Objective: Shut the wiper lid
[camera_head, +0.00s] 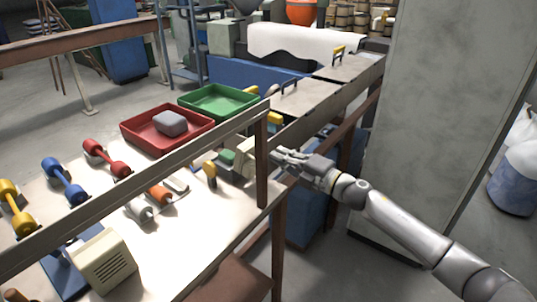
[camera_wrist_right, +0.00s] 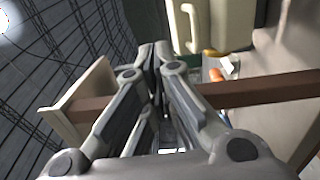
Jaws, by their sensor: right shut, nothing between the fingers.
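A cream part (camera_head: 247,147) stands behind the brown post of the bench frame, partly hidden by it. It appears to be the wiper lid, but its hinge and how far it is open cannot be told. A cream part with a raised handle-like loop (camera_wrist_right: 185,27) shows at the top of the right wrist view, just beyond the fingertips. My right gripper (camera_head: 276,153) is shut and empty, just right of the post, pointing left toward the cream part. The right wrist view shows its fingers together (camera_wrist_right: 154,50). No contact is visible. My left gripper is not in view.
The brown post (camera_head: 262,165) and long rail (camera_head: 150,178) border the bench. Green (camera_head: 215,102) and red (camera_head: 140,135) trays stand behind; the red holds a grey block (camera_head: 170,123). Two grey covers (camera_head: 310,97) (camera_head: 350,68) with handles lie further back. A concrete pillar (camera_head: 425,110) stands right.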

